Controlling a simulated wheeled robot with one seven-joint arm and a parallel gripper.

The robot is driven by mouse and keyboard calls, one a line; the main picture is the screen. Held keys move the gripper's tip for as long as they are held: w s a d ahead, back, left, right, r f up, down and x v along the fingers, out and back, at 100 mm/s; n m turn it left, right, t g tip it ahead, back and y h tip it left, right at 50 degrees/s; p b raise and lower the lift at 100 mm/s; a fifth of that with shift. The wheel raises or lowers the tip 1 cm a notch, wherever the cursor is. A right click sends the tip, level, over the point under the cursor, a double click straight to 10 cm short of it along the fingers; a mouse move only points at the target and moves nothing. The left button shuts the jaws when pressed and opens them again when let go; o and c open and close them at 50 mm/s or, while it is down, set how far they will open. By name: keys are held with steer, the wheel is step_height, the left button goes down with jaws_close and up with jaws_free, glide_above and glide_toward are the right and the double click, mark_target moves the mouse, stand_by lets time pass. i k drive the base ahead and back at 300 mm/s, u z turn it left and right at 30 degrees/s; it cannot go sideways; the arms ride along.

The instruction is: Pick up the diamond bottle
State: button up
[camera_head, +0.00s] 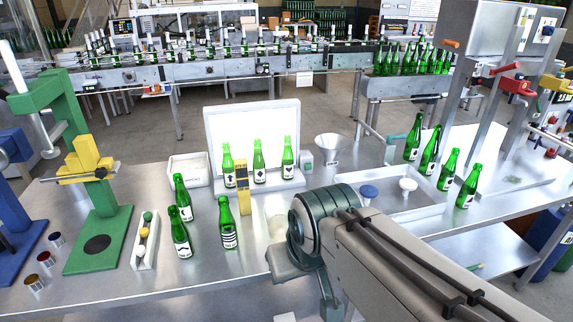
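Three green bottles stand upright before the white lit panel (204,129): a left one (228,166), a middle one (259,163) and a right one (288,160). Each has a white label with a small dark mark. The left mark looks somewhat like a diamond, but the marks are too small to tell for sure. Nearer stand a bottle with a striped label (228,226), another with a dark mark on its label (180,236), and one behind it (181,190).
A yellow upright piece (242,190) stands close by the left and middle bottles. A white bin (188,170), a funnel (328,148) and a shallow tray (425,212) are around them. Several more bottles stand at the right. A green press (105,225) is at the left.

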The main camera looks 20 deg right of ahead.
mark_target(259, 166)
steer(key=z, duration=0.2)
steer(key=i, duration=1)
steer(key=u, duration=0.05)
